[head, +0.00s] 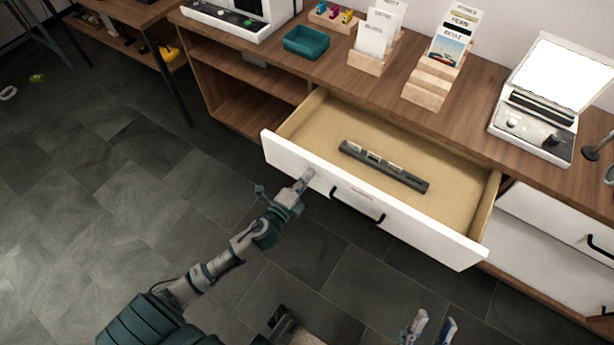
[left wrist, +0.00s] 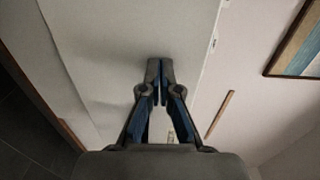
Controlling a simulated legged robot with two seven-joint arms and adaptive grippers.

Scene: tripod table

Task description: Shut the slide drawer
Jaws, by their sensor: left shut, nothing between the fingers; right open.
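The slide drawer has a white front (head: 420,234) with a black handle (head: 357,205), and it stands pulled out of the wooden cabinet. A dark slide holder (head: 383,166) with several small pale pieces lies inside it. My left gripper (head: 307,174) is shut and empty, its tips at the outer face of the drawer front, left of the handle. In the left wrist view the shut fingers (left wrist: 159,70) point at the pale drawer front (left wrist: 110,50); I cannot tell whether they touch. My right gripper (head: 430,326) is open and empty at the bottom edge, apart from the drawer.
The cabinet top (head: 330,72) carries a teal tray (head: 306,42), wooden card holders (head: 428,88) and a light-box device (head: 540,105). A closed white drawer front (head: 560,222) with a black handle is at the right. The tiled floor before the cabinet is clear.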

